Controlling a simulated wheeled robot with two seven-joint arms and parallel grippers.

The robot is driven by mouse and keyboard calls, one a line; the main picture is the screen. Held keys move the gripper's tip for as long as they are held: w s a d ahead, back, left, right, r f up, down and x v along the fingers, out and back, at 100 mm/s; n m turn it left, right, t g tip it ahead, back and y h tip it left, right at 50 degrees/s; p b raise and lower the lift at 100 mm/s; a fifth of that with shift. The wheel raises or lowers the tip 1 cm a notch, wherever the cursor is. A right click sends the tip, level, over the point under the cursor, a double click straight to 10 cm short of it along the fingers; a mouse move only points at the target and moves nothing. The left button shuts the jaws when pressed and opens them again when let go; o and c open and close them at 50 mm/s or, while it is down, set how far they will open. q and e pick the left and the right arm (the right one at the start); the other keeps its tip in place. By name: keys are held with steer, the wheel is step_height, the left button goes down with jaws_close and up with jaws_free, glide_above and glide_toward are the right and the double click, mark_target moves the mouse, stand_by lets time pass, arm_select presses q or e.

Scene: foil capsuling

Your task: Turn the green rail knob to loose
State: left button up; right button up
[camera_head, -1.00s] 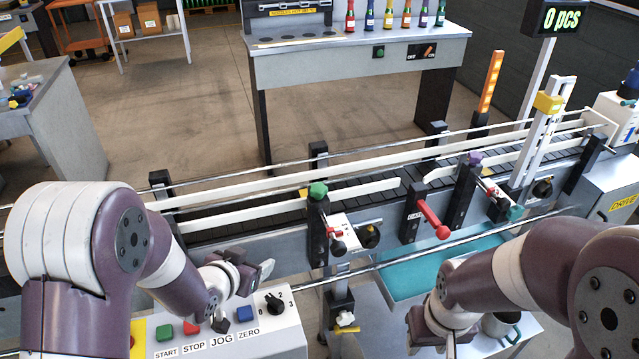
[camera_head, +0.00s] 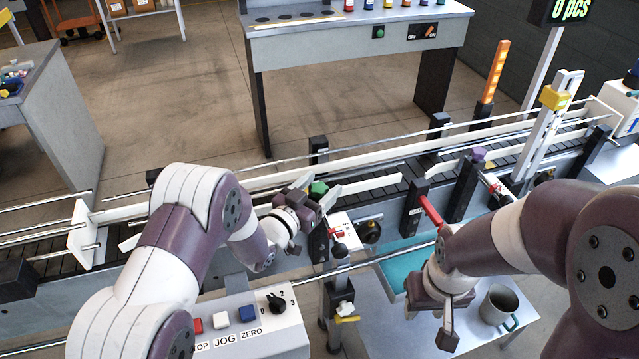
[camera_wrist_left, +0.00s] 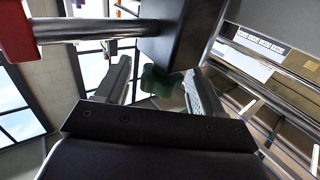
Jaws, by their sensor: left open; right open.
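The green rail knob (camera_head: 318,188) sits on top of a black post on the near side of the conveyor. My left gripper (camera_head: 317,190) is at the knob, with its fingers open on either side. In the left wrist view the green knob (camera_wrist_left: 158,80) shows between the two spread fingers (camera_wrist_left: 160,92); I see gaps beside it and cannot tell whether either finger touches. Part of the knob is hidden by the gripper in the head view. My right gripper (camera_head: 444,312) is open and empty, low at the right, over the small table.
A red lever (camera_head: 431,211) and a purple knob (camera_head: 478,154) stand right of the green knob. The control box (camera_head: 262,335) with buttons is below my left arm. A grey mug (camera_head: 497,305) stands right of my right gripper. Rails run along the conveyor.

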arm_select(q)
steer(key=shift+d, duration=0.15)
steer(key=shift+w, duration=0.15)
steer(key=shift+c, duration=1.2)
steer(key=c, duration=0.7)
steer(key=shift+f+n+t+y+b, duration=0.2)
steer(key=shift+n+t+y+b, duration=0.5)
steer(key=shift+n+y+b, duration=0.4)
steer(key=n+t+y+b, duration=0.1)
steer(key=n+y, duration=0.1)
steer(key=y, duration=0.1)
steer(key=shift+y+b, duration=0.35)
steer(key=shift+y, duration=0.05)
steer(key=n+t+y+b, duration=0.1)
steer(key=n+y, duration=0.1)
steer(key=y, duration=0.1)
steer(key=shift+r+n+y+b, duration=0.15)
steer(key=shift+n+y+b, duration=0.25)
steer(key=shift+n+y, duration=0.65)
steer(key=shift+y, duration=0.35)
